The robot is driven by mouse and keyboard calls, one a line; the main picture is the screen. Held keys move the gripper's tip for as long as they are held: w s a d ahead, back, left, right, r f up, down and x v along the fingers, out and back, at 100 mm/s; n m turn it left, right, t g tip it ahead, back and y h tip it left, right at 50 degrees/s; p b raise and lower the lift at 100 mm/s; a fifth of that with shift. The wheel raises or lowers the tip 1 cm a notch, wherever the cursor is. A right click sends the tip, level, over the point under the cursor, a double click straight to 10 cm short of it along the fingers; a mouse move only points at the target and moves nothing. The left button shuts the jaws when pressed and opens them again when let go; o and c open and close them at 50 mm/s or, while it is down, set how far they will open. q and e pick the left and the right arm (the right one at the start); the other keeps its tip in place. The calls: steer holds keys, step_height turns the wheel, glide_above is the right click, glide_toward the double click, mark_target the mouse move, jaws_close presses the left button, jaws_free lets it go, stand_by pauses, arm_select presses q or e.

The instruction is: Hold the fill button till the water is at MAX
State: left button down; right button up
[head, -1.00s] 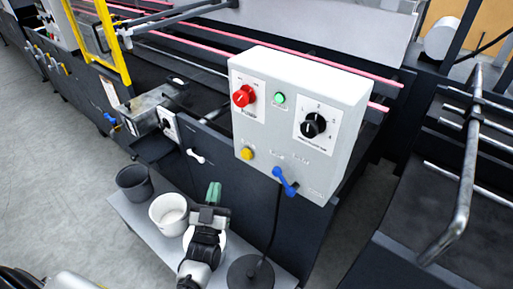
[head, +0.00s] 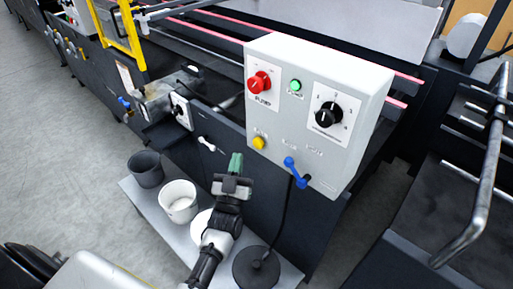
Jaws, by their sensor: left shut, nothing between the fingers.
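A light grey control box (head: 318,150) fills the middle right of the head view. It carries a red knob (head: 259,82), a small green button (head: 295,86), a black dial (head: 328,115), a yellow button (head: 259,142) and a blue lever (head: 295,172). Which button is the fill button cannot be read for sure. My left gripper (head: 236,162), with green fingertips, is shut and empty. In the picture it lies just below and left of the yellow button, apart from it. No water level or MAX mark can be made out. My right gripper is out of view.
A low grey shelf (head: 150,204) holds a dark bucket (head: 146,168), a white bucket (head: 178,201) and a dark round base (head: 257,268). A white-handled lever (head: 206,144) sticks out left of my gripper. Open floor (head: 70,170) lies at the left.

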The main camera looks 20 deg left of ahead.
mark_target(258, 143)
arm_select(q)
steer(key=shift+w+d+b, duration=0.2)
steer(key=shift+w+b, duration=0.05)
steer(key=shift+w, duration=0.4)
steer(key=shift+w+d+b, duration=0.2)
steer(key=shift+w+d, duration=0.05)
steer(key=shift+w, duration=0.35)
steer(key=shift+w+d+b, duration=0.2)
steer(key=shift+w+b, duration=0.05)
steer(key=shift+w, duration=0.4)
steer(key=shift+w, duration=0.1)
stand_by(0.5)
steer(key=shift+w+d, duration=0.15)
steer(key=shift+w, duration=0.15)
steer(key=shift+w+d+b, duration=0.15)
steer(key=shift+w+b, duration=0.3)
steer(key=shift+b, duration=0.05)
stand_by(4.7)
